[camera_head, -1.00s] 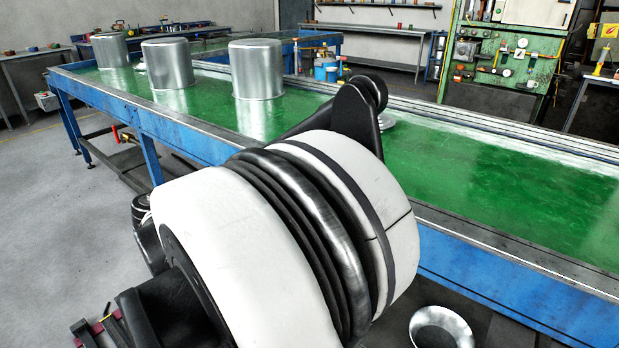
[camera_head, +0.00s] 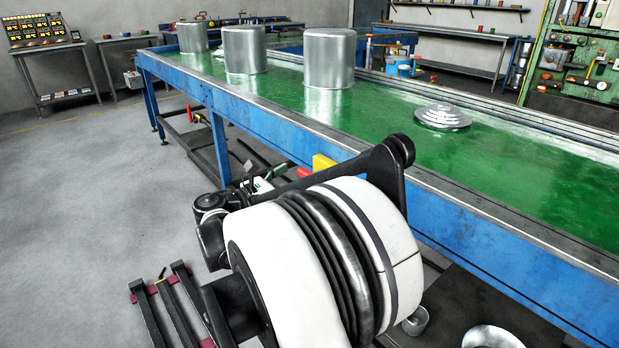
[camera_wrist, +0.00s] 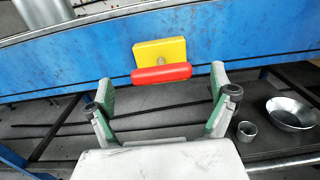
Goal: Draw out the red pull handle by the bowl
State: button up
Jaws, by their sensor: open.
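The red pull handle (camera_wrist: 161,73) is a short horizontal bar on a yellow plate (camera_wrist: 158,50) on the blue side of the bench. In the head view, the red handle (camera_head: 304,172) and the yellow plate (camera_head: 322,163) show partly behind my arm. My gripper (camera_wrist: 161,84) is open and empty, its green-padded fingers on either side of the handle's width. The fingers appear clear of the handle; the exact depth gap is hard to tell. In the head view, my gripper (camera_head: 265,181) is partly hidden. The metal bowl (camera_wrist: 291,113) is to the right, on the lower shelf.
A small metal cup (camera_wrist: 247,131) stands left of the bowl. The blue bench's green top (camera_head: 400,120) carries several large metal pots and a stepped round lid (camera_head: 442,117). Grey floor left of the bench is mostly clear.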

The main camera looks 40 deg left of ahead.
aim_at(306, 175)
jog(key=shift+b+x, duration=0.4)
jog(key=shift+x, duration=1.8)
jog(key=c, duration=1.6)
jog(key=shift+v, duration=1.5)
jog(key=shift+c, duration=0.3)
jog(key=o, duration=1.7)
jog(key=shift+c, duration=0.2)
